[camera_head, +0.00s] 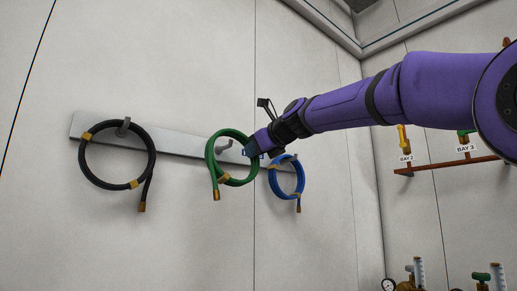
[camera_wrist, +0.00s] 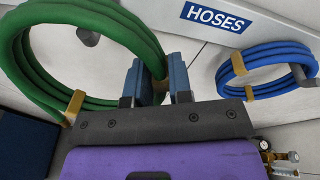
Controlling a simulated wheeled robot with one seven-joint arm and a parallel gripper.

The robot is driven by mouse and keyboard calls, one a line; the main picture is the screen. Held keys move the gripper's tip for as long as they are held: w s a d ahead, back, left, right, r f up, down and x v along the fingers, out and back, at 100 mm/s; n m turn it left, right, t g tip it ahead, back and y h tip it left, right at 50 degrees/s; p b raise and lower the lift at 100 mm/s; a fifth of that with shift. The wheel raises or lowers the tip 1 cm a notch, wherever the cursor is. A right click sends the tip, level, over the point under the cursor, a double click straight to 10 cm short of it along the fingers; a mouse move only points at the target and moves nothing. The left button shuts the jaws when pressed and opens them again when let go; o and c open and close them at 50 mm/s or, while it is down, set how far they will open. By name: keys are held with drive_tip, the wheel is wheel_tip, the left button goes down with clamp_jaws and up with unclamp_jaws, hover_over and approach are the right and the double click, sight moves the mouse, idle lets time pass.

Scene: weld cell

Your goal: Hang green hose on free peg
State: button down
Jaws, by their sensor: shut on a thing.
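The coiled green hose (camera_head: 212,170) with brass ends is held by my gripper (camera_head: 254,149) at the right side of its coil. In the wrist view, the blue fingers of my gripper (camera_wrist: 159,84) are shut on the green hose (camera_wrist: 60,93). A grey middle peg (camera_head: 224,146) shows through the coil opening; it also shows in the wrist view (camera_wrist: 88,36). I cannot tell whether the coil is around the peg or in front of it. The pegs are on a pale wall rail (camera_head: 182,142).
A black hose (camera_head: 110,187) hangs on the left peg (camera_head: 123,126). A blue hose (camera_head: 273,180) hangs at the right, close to my gripper. A HOSES label (camera_wrist: 216,17) is on the rail. A brown rack (camera_head: 447,164) with bay labels is on the right wall.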

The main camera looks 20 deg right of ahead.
drive_tip(key=shift+r+x, duration=0.2)
drive_tip(key=shift+x, duration=0.65)
drive_tip(key=shift+r+x, duration=0.15)
drive_tip(key=shift+x, duration=0.7)
drive_tip(key=shift+w+a+f, duration=0.25)
drive_tip(key=shift+w+f, duration=0.35)
drive_tip(key=shift+f, duration=0.45)
